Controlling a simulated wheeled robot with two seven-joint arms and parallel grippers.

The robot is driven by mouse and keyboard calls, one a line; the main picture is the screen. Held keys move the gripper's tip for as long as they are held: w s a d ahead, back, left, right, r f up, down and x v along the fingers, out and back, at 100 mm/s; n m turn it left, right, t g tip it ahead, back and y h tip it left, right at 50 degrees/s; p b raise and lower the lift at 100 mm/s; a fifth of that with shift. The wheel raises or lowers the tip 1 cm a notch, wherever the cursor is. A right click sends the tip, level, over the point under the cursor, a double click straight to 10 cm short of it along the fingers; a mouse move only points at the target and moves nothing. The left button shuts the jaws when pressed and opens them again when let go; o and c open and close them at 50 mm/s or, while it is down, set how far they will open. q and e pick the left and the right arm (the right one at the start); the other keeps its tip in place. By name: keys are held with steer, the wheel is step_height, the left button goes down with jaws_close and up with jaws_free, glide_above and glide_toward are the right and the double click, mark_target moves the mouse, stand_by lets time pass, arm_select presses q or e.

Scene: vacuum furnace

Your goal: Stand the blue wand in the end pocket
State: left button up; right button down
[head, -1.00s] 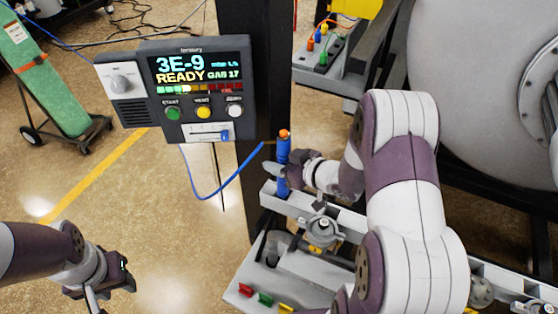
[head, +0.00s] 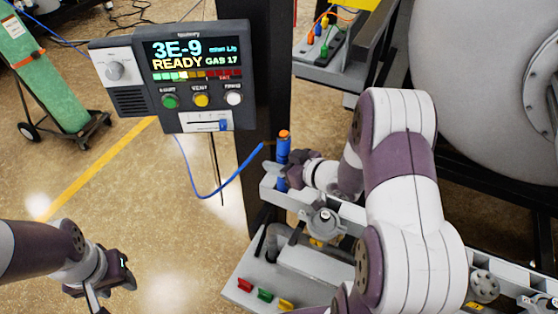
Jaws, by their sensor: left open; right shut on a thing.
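The blue wand (head: 283,149) has an orange tip and a blue cable running left to the control box. It stands upright at the left end of the grey rail (head: 318,207). My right gripper (head: 288,174) is shut on the wand's lower part, coming in from the right. The wand's lower end reaches the rail's end, where the end pocket is; the gripper partly hides this, and I cannot tell how deep it sits. My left gripper (head: 96,296) is open and empty at the lower left, over the floor, far from the wand.
A control box (head: 185,75) reading "3E-9 READY" hangs on a dark post behind the wand. A lower tray (head: 240,290) with red, green and yellow clips lies below the rail. A large grey vessel (head: 470,70) fills the right back.

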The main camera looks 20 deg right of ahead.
steer(key=c, duration=0.6)
jaws_free()
steer(key=shift+f, duration=0.1)
step_height(320, 180, up, 4)
steer(key=shift+r, duration=0.1)
glide_toward(279, 151)
steer(key=d, duration=0.3)
steer(key=shift+w+d+r, duration=0.15)
steer(key=shift+w+r, duration=0.15)
